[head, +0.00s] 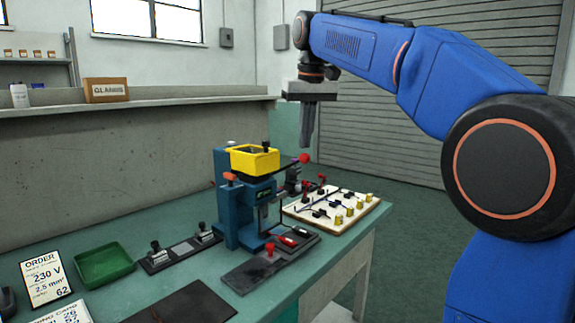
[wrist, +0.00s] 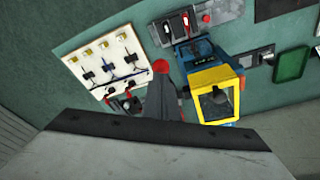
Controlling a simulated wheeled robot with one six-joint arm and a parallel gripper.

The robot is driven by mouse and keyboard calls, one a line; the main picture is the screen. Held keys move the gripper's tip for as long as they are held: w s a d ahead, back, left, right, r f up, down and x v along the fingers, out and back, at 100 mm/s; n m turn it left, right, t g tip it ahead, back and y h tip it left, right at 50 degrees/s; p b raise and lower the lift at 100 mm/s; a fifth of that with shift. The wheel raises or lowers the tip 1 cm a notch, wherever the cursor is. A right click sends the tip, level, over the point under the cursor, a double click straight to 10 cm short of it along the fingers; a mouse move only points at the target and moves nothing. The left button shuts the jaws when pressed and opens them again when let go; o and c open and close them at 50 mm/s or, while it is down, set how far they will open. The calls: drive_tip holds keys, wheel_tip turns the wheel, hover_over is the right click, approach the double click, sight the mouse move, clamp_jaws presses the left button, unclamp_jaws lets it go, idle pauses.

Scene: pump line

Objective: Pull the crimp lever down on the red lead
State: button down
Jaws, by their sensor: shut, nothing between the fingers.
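The blue crimp press (head: 232,200) stands on the green bench with a yellow open-topped box (head: 254,160) on it. Its lever ends in a red ball (head: 304,158) that sticks out to the right, with the lever raised. The ball also shows in the wrist view (wrist: 160,66), just past my fingertips. My gripper (head: 307,143) is shut and empty, pointing down above and close to the ball; I cannot tell whether they touch. A small red-and-white piece, perhaps the red lead (head: 287,240), lies in the fixture at the press's foot. My fingers hide part of the lever in the wrist view.
A white board (head: 335,208) with several terminals stands right of the press. A dark slide plate with a red knob (head: 269,248) lies in front. A green tray (head: 104,264), a black clamp strip (head: 180,250) and an order card (head: 47,278) lie left.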

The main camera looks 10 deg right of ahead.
sight(309, 159)
drive_tip(key=shift+f, duration=0.25)
idle(0.4)
drive_tip(key=shift+f, duration=0.55)
drive_tip(key=shift+s+d+f, duration=0.15)
drive_tip(key=shift+f, duration=0.25)
drive_tip(key=shift+s+d+f, duration=0.1)
drive_tip(key=shift+s+f, duration=0.05)
drive_tip(key=shift+f, duration=0.3)
drive_tip(key=shift+s+f, duration=0.1)
drive_tip(key=shift+f, duration=0.05)
drive_tip(key=shift+s+d+f, duration=0.2)
drive_tip(key=shift+f, duration=0.7)
